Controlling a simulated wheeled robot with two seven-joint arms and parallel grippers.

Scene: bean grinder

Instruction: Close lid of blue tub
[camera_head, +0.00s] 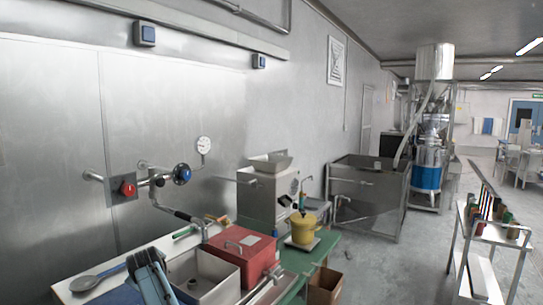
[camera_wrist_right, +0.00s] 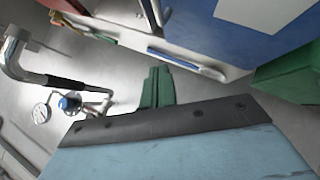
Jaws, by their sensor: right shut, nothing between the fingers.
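In the right wrist view a large dark blue surface (camera_wrist_right: 282,50) with a pale rim shows at the upper right. It may be the tub's side; a whole tub and lid cannot be made out. My right gripper (camera_wrist_right: 155,75) has a light blue body and green fingers, which are shut with nothing between them. The fingers appear apart from the blue surface. In the head view a light blue part of my own arm (camera_head: 150,278) is at the bottom left, and I cannot tell which arm it is. No left gripper can be made out.
In the head view a red box (camera_head: 240,262) with a handle stands beside a grey open bin (camera_head: 200,272). A yellow pot (camera_head: 303,230) stands behind on the green table (camera_head: 324,248). Valves, a pressure gauge (camera_head: 204,144) and a black-gripped pipe (camera_head: 187,217) project nearby.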

